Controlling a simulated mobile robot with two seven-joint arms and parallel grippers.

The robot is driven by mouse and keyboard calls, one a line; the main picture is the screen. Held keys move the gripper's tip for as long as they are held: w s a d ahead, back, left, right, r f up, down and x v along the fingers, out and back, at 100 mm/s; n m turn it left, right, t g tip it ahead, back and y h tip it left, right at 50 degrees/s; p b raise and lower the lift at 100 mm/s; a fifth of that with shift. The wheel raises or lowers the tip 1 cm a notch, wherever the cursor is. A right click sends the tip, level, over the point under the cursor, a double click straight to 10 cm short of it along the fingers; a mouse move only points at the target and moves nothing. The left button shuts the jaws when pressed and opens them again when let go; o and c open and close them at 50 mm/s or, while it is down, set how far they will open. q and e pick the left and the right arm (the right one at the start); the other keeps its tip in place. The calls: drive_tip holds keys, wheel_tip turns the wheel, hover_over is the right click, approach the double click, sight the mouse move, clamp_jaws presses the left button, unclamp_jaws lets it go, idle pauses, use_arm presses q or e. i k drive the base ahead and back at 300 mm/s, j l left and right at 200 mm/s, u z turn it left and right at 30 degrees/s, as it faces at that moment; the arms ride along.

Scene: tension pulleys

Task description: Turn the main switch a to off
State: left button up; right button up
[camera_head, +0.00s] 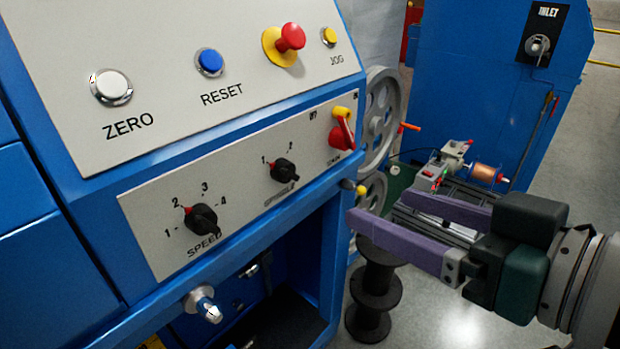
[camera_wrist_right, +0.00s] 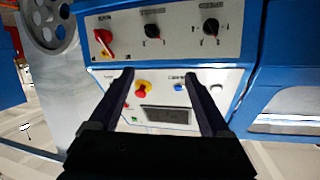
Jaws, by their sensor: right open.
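The main switch (camera_head: 342,133) is a red rotary handle on a red base, with a yellow part at its top, at the right end of the grey lower panel. In the head view its handle stands roughly upright, slightly tilted. In the right wrist view the red switch (camera_wrist_right: 104,41) is at the upper left, its handle slanted. My right gripper (camera_head: 379,207) is open and empty, below and to the right of the switch and apart from it. Its two fingers also show in the wrist view (camera_wrist_right: 159,73). My left gripper is out of view.
The lower panel (camera_head: 160,213) also carries a black speed knob (camera_head: 201,217) and a second black knob (camera_head: 284,171). A red mushroom button (camera_head: 290,37) sits above on the sloped panel. Grey pulley wheels (camera_head: 380,112) stand just right of the switch. A black spool (camera_head: 372,290) stands below.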

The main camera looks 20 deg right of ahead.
sight(341, 138)
drive_tip(key=i+l, duration=0.4)
drive_tip(key=l, duration=0.15)
drive_tip(key=i+l+z, duration=0.15)
drive_tip(key=i+l, duration=0.2)
drive_tip(key=l, duration=0.2)
